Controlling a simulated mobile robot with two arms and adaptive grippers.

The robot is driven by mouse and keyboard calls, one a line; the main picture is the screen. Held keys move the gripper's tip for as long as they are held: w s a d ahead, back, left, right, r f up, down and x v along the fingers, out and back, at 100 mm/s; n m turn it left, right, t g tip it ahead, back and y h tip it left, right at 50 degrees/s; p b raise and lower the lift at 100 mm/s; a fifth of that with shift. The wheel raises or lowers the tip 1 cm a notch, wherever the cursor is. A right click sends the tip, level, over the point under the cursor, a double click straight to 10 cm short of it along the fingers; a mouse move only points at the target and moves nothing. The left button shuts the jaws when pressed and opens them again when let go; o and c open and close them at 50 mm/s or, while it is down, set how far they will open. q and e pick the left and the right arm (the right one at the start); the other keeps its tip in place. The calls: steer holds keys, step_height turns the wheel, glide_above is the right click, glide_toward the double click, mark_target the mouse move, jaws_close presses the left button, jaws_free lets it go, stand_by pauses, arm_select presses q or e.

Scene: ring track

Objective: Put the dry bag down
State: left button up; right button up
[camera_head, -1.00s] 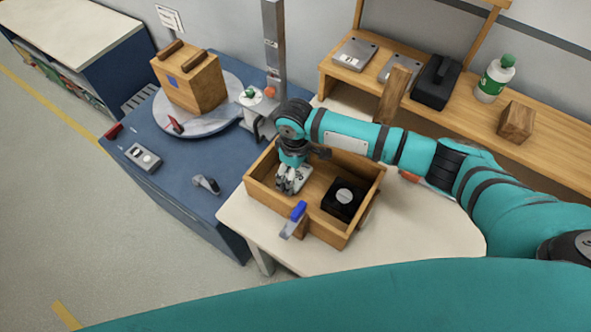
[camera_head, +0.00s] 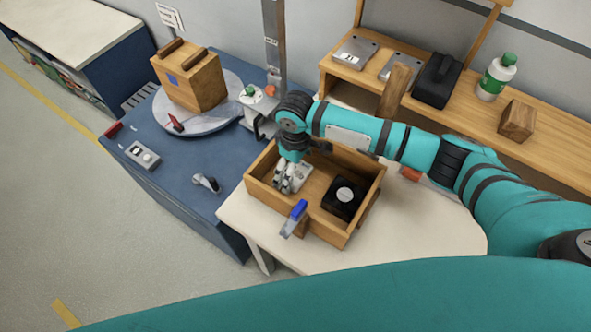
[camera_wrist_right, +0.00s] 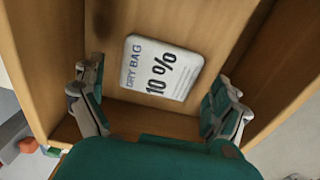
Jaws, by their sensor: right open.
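The dry bag (camera_wrist_right: 160,68) is a flat white packet marked "DRY BAG 10 %". In the right wrist view it lies on the floor of the wooden tray, between and beyond my right gripper's spread fingers, touching neither. In the head view the dry bag (camera_head: 301,176) shows partly behind the fingers, in the left compartment of the wooden tray (camera_head: 337,238). My right gripper (camera_head: 288,187) is open, reaching down into that compartment; it also fills the lower part of the wrist view (camera_wrist_right: 160,115). My left gripper is not in view.
A black box with a round white top (camera_head: 343,197) sits in the tray's right part. A blue-handled clamp (camera_head: 295,220) is at the tray's front wall. A wooden case (camera_head: 190,82) stands on a round plate to the left. Bare white tabletop lies right of the tray.

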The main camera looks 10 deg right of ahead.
step_height(320, 180, up, 10)
steer(key=b, duration=0.1)
steer(key=shift+r, duration=0.25)
